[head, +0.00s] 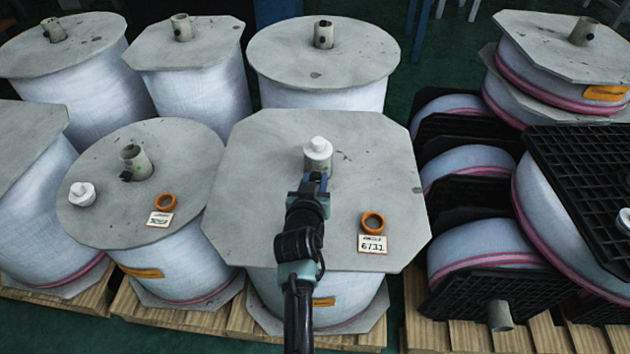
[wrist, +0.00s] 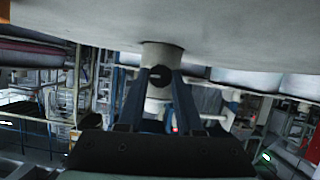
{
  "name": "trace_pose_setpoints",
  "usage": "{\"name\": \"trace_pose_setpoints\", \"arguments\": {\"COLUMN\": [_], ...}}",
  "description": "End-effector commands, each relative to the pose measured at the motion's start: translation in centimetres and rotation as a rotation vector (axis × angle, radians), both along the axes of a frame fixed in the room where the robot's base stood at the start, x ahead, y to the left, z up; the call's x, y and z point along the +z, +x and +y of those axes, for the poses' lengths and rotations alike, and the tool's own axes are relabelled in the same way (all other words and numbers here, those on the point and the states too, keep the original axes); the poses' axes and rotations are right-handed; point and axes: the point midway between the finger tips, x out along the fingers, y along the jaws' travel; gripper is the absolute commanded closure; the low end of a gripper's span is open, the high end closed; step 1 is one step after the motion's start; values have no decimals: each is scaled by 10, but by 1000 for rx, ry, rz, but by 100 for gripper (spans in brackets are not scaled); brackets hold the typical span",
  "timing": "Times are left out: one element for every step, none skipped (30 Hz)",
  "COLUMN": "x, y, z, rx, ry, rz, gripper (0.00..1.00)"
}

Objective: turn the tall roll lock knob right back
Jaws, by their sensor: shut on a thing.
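The tall roll (head: 260,215) stands front centre in the head view, with a grey octagonal top plate. A short grey core tube (head: 318,165) rises from the plate, and a white cap (head: 318,146) sits on it. My gripper (head: 314,178) reaches the near side of the tube and hides the knob there. In the wrist view, which looks upside down, the round black lock knob (wrist: 160,75) shows on the tube (wrist: 161,54). My gripper's two dark fingers (wrist: 160,82) close on the knob from both sides. The knob's exact turn is hard to tell.
An orange ring (head: 373,222) and a paper tag (head: 372,244) lie on the plate, right of my arm. A shorter round roll (head: 95,165) stands at left, with a loose white cap (head: 82,193) on it.

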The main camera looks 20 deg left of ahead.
Motion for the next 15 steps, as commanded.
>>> {"name": "trace_pose_setpoints", "arguments": {"x": [-3, -3, -4, -4, -5, -5, -5, -5, -6, -6, -6, -6, -6, -6, -6], "y": [-1, -1, -1, -1, -1, -1, -1, -1, -1, -1, -1, -1, -1, -1, -1], "z": [1, 2, 2, 2, 2, 3, 3, 3, 4, 4, 4, 4, 5, 5, 5], "rx": [1, 2, 3, 2, 1, 2, 2, 2, 2, 2, 2, 1, 2, 1, 1], "ry": [-27, -45, -72, -95, -118, -150, -175, -202, -238, -267, -294, -330, -358, -386, -423], "rz": [-8, -13, -21, -28, -34, -45, -51, -59, -69, -78, -87, -96, -105, -113, -123], "gripper": [100, 100, 100, 100, 100, 100, 100, 100, 100, 100, 100, 100, 100, 100, 100]}}
